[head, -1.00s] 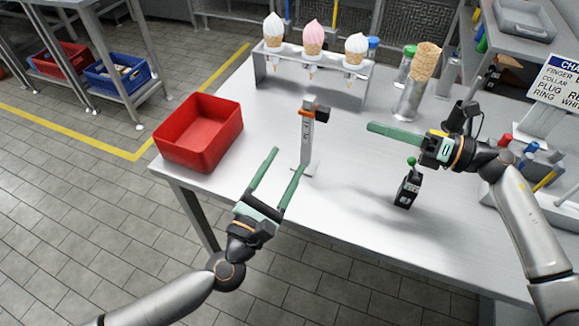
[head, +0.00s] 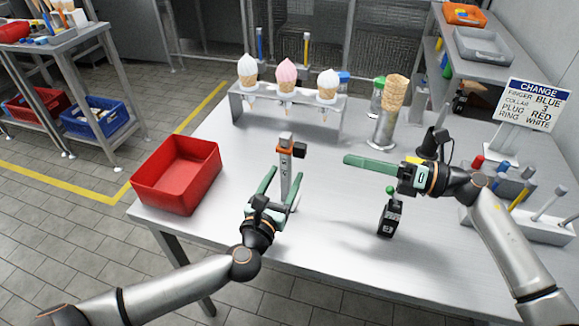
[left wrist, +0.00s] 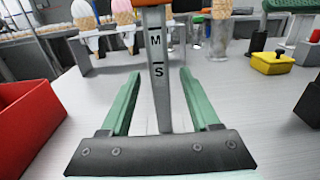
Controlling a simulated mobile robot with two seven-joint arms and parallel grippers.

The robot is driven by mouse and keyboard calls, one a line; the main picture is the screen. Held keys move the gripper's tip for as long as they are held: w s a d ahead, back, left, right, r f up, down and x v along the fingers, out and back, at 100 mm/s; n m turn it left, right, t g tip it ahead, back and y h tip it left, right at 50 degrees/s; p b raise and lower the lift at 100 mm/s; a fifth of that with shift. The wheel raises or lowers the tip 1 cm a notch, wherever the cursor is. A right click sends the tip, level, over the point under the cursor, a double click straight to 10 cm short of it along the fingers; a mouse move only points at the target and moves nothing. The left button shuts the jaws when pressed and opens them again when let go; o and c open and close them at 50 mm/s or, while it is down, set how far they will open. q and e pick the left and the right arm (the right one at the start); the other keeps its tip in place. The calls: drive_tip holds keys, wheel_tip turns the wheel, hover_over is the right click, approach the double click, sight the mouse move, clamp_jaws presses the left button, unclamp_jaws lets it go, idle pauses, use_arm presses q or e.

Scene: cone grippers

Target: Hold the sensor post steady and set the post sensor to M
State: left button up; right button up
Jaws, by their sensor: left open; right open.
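The sensor post (head: 285,170) stands upright on the table, a grey metal bar with an orange and black sensor (head: 292,149) near its top. In the left wrist view the post stands between or just beyond the fingers (left wrist: 158,85); contact does not show. My right gripper (head: 370,165) is open, right of the post and apart from it.
A red bin (head: 175,175) stands left of the post. A rack (head: 290,103) with ice cream cones is behind it. A small black device (head: 388,218) with a green knob is below my right gripper. A sign (head: 533,105) and tool holder (head: 530,222) stand at right.

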sight(290, 166)
use_arm(q)
drive_tip(key=shift+x, duration=2.25)
drive_tip(key=shift+c, duration=0.3)
clamp_jaws()
